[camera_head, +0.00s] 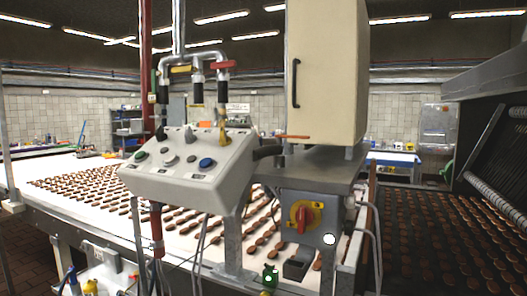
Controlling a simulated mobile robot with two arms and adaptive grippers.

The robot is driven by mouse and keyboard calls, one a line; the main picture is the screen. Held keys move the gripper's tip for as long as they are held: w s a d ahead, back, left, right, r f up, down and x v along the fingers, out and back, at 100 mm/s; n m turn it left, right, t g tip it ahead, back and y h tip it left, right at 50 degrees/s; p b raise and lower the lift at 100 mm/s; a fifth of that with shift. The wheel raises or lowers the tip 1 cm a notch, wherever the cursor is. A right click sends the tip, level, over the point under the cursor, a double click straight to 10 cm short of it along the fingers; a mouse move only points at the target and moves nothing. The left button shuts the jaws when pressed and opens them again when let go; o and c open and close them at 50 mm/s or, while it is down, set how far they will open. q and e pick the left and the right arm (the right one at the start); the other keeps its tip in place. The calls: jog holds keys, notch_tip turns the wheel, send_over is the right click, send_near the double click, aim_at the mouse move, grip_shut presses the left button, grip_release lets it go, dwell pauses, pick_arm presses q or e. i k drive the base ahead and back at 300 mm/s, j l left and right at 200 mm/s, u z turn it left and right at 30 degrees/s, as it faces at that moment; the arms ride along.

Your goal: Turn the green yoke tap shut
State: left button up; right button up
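A small green fitting (270,276) shows at the bottom of the head view, below the grey control box. It may be the green yoke tap, but it is too small to tell its shape or how far it is turned. Neither of my grippers is in view.
A sloped control panel (190,165) with buttons stands in front of a white conveyor (75,168) covered in biscuits. Pipes above it carry a yellow handle (181,69) and a red handle (223,64). A red rotary switch (304,216) sits under a cream cabinet (331,70). A dark biscuit belt (440,240) lies right.

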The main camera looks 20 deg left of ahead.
aim_at(154, 74)
jog(key=u, duration=1.3)
